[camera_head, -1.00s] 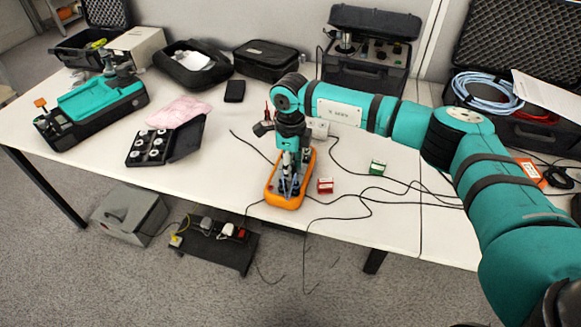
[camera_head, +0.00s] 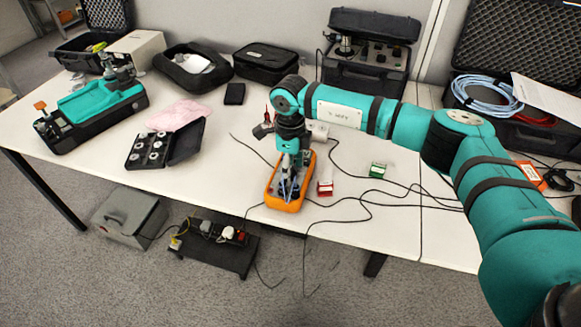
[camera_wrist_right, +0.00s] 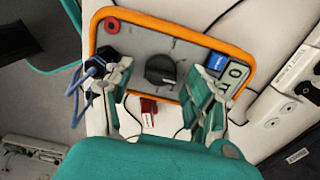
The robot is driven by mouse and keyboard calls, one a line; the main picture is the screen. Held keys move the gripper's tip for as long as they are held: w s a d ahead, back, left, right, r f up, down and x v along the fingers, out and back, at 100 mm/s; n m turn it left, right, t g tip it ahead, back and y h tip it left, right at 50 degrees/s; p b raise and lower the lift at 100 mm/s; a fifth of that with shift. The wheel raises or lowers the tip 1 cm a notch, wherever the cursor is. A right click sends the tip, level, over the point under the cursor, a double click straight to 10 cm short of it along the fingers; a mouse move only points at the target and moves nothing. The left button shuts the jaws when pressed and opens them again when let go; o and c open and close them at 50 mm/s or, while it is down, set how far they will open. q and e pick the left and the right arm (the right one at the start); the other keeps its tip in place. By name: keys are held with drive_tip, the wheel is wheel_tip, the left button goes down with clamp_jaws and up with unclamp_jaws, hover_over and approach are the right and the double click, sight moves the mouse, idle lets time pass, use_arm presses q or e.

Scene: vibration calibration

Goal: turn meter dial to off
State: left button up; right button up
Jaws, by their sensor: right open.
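The orange-rimmed meter (camera_head: 284,203) lies on the white table near its front edge. In the right wrist view the meter's grey face shows inside its orange rim (camera_wrist_right: 178,22). Its black round dial (camera_wrist_right: 161,70) sits near the middle of the face. My right gripper (camera_head: 289,186) is just above the meter. In the right wrist view my right gripper (camera_wrist_right: 158,82) is open, with one finger on each side of the dial and a gap to it. Any touch between fingertips and meter face cannot be told. My left gripper is not in view.
A red-and-white block (camera_head: 325,188) and a green-and-white block (camera_head: 377,170) stand right of the meter. Black cables (camera_head: 365,203) run across the table around it. A blue lead (camera_wrist_right: 80,85) plugs into the meter. An open black case (camera_head: 150,150) lies to the left.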

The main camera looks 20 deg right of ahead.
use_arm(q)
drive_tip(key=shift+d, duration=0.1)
use_arm(e)
wheel_tip(320, 180, up, 12)
idle(0.4)
